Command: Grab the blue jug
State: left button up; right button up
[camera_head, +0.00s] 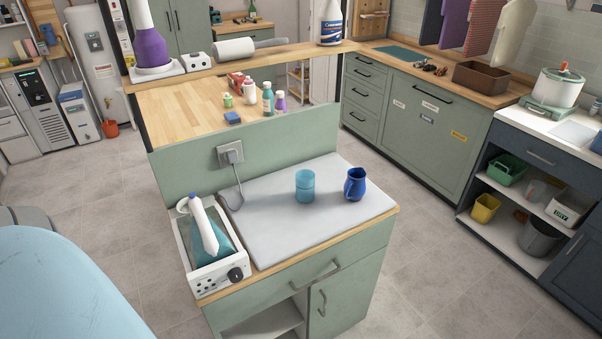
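A dark blue jug (355,185) with a handle stands upright on the light grey board (262,228) on top of the green cabinet. A lighter teal cup or stack of cups (305,186) stands to its left, with a gap between them. Neither of my grippers shows in the head view.
The board's front is clear. A light blue rounded surface (60,285) fills the lower left. Floor is open around the cabinet.

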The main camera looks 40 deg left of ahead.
aim_at(355, 187)
jog(key=i+l+u, duration=0.1)
jog(key=u, duration=0.3)
jog(key=l+u, duration=0.15)
jog(key=u, duration=0.2)
jog(key=i+l+u, duration=0.15)
jog(key=u, duration=0.25)
jog(key=l+u, duration=0.15)
jog(key=u, duration=0.25)
